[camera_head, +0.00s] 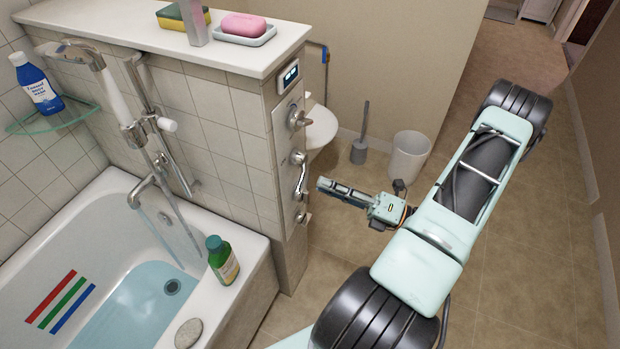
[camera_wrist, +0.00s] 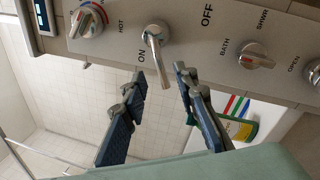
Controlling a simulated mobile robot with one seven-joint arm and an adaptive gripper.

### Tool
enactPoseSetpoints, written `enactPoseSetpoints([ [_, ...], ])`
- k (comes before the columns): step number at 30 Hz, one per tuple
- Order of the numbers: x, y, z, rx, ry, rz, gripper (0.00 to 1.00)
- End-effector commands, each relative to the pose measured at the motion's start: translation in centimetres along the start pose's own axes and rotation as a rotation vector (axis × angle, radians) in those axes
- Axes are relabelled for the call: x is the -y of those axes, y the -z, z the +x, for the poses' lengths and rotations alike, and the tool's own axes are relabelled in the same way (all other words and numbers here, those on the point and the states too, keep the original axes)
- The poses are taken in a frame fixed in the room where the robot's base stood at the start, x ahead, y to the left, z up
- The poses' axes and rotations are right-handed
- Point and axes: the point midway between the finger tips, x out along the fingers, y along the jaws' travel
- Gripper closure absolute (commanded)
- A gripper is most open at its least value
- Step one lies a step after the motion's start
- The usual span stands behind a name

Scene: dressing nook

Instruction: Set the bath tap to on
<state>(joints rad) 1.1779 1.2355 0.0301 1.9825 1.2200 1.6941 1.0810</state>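The bath tap lever (camera_wrist: 157,55) is a chrome handle on a metal control panel (camera_wrist: 185,48), with "ON" printed close on its left and "OFF" farther off to the right in the wrist view. Its arm lies nearer the "ON" mark and points towards my gripper. In the head view the lever (camera_head: 301,176) is on the end face of the tiled half-wall. My gripper (camera_wrist: 159,73) is open, its two dark fingers apart on either side of the lever's end. I cannot tell whether either finger touches it. In the head view my gripper (camera_head: 322,185) is just right of the panel.
The panel also has a temperature knob (camera_wrist: 88,20), a bath/shower knob (camera_wrist: 255,57) and a small display (camera_head: 288,76). The tub (camera_head: 232,316) holds water, with a green bottle (camera_head: 223,260) on its rim. A bin (camera_head: 408,157) and toilet brush (camera_head: 360,145) stand behind my gripper.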

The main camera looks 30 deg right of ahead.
Motion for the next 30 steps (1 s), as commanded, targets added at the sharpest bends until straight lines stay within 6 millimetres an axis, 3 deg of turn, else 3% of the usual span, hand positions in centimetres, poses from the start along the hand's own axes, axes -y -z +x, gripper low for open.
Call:
enactPoseSetpoints([
  [3,0.1,0.0,-2.5,0.002,0.002,-0.001,0.73],
  [9,0.0,0.0,-4.8,0.001,0.000,0.000,0.73],
  [30,0.0,0.0,-5.1,-0.017,0.007,-0.002,0.73],
])
